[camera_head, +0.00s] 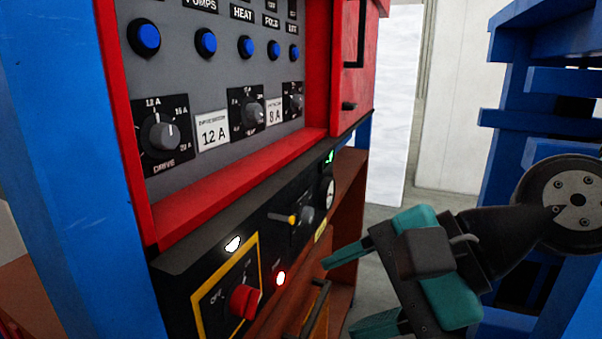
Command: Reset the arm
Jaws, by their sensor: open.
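My gripper (362,294) is at the lower right in the head view, on the dark end of my arm. Its two teal fingers are spread apart and point left toward the lower black control strip (305,195). Nothing shows between the fingers. The lower finger is cut off by the bottom edge of the picture. The upper fingertip appears near a dark handle (318,300) below the strip; I cannot tell whether they touch.
A red-framed grey panel (215,180) carries blue buttons and dials. Blue shelving (560,80) stands at right. A gap with open floor lies between.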

